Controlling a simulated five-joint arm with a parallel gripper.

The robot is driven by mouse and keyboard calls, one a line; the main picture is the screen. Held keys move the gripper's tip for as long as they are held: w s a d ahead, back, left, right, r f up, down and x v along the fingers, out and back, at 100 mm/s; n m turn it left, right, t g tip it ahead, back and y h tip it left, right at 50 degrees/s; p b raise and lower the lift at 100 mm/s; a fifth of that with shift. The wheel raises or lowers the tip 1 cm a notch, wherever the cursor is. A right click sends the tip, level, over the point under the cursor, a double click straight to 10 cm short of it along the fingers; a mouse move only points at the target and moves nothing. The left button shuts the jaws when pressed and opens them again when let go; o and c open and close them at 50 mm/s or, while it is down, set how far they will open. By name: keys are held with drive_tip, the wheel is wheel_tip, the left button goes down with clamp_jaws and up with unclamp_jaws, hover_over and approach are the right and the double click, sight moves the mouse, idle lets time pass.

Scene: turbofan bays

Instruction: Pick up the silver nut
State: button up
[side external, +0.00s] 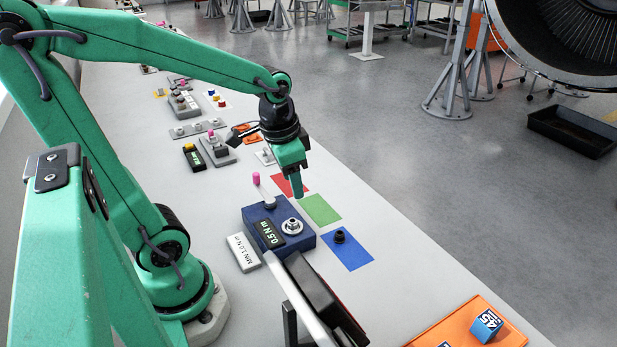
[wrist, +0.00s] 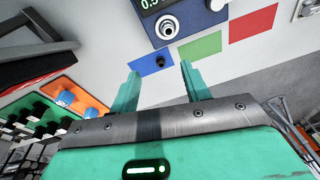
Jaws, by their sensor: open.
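A silver flanged part that looks like the silver nut (side external: 292,226) sits on top of a dark blue box (side external: 309,241) whose display reads 0.5 N m. It also shows at the top of the wrist view (wrist: 168,27), beyond my fingertips. My gripper (side external: 298,194) is open and empty, pointing down above the table, behind the box and near the red and green cards. In the wrist view, my two green fingers (wrist: 160,80) are spread apart. A black nut-like part (side external: 339,236) stands on the blue card (side external: 352,258); it also shows between the fingertips' directions (wrist: 160,62).
The red card (side external: 291,185) and green card (side external: 320,209) are bare. A pink-tipped lever (side external: 256,180) rises at the box. A sign reading MIN 1.0 N m (side external: 243,251) lies beside it. An orange tray (side external: 450,335) is front right.

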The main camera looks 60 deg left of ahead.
drive_tip(key=m+g, duration=0.1)
drive_tip(key=g, duration=0.1)
hover_over(293, 221)
drive_tip(key=f, duration=0.5)
drive_tip(key=shift+a+f, duration=0.15)
drive_tip(key=shift+a, duration=0.1)
drive_tip(key=shift+f, duration=1.3)
drive_tip(key=shift+f, duration=0.1)
drive_tip(key=shift+d+f, duration=0.15)
drive_tip(key=shift+f, duration=2.35)
drive_tip(key=shift+c, duration=0.2)
clamp_jaws()
